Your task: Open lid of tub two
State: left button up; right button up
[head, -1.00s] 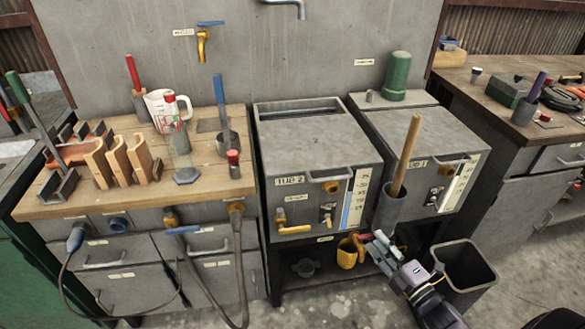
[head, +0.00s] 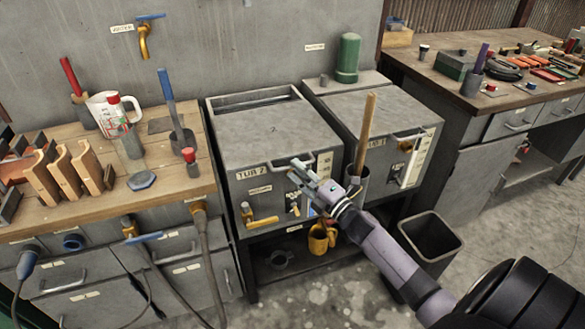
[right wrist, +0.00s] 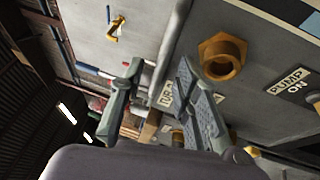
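Tub two (head: 272,201) is a grey metal box labelled "TUB 2" in the head view. Its flat grey lid (head: 275,132) lies down on top. In the right wrist view, the right gripper's two fingers (right wrist: 158,100) are apart. A grey handle bar (right wrist: 172,42) runs down toward the space between them; I cannot tell whether it touches them. My left gripper is out of view.
Tub one (head: 385,135) stands to the right, with a wooden-handled tool (head: 366,130) in a holder before it. A grey bin (head: 430,240) stands on the floor. A wooden bench (head: 170,185) is left.

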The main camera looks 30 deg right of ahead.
jog(key=shift+x, duration=1.4)
jog(key=shift+c, duration=0.2)
grip_shut()
